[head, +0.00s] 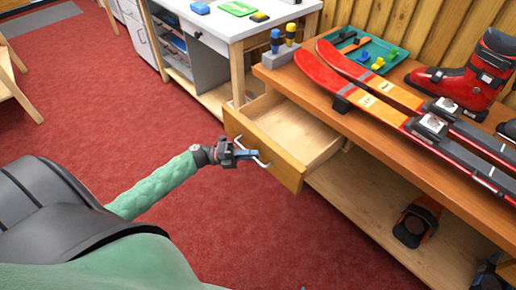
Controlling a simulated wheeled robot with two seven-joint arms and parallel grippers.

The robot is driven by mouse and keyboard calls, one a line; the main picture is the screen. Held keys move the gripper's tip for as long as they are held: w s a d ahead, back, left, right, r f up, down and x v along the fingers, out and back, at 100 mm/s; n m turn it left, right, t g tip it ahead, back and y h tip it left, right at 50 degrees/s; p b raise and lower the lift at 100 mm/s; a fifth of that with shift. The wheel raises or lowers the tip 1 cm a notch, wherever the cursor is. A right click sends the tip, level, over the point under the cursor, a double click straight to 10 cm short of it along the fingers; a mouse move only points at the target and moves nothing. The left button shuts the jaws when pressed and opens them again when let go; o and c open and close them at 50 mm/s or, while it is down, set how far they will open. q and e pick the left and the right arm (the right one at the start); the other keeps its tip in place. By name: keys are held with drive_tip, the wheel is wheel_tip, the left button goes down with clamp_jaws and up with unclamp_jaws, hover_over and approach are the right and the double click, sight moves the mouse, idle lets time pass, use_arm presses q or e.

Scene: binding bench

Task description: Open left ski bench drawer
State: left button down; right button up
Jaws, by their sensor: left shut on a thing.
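The left drawer (301,137) of the wooden ski bench (390,128) is pulled well out, and its empty light wood inside shows. A pale bar handle (262,162) sits on its front panel. My left gripper (250,156) is at this handle, shut on it, with the arm reaching in from the left. The gripper covers part of the handle. My right gripper is not in view.
Red and orange skis (357,87), a red ski boot (473,72) and a teal tray (371,55) with small parts are on the bench top. A white-topped bench (236,22) stands behind the drawer. Red carpet (100,90) is clear at left.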

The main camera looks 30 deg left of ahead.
use_arm(q)
drive_tip(key=shift+s+a, duration=0.15)
drive_tip(key=shift+s, duration=0.15)
drive_tip(key=c, duration=1.5)
unclamp_jaws()
drive_tip(key=v, duration=0.7)
drive_tip(key=shift+a, duration=0.4)
drive_tip(key=shift+s, duration=0.15)
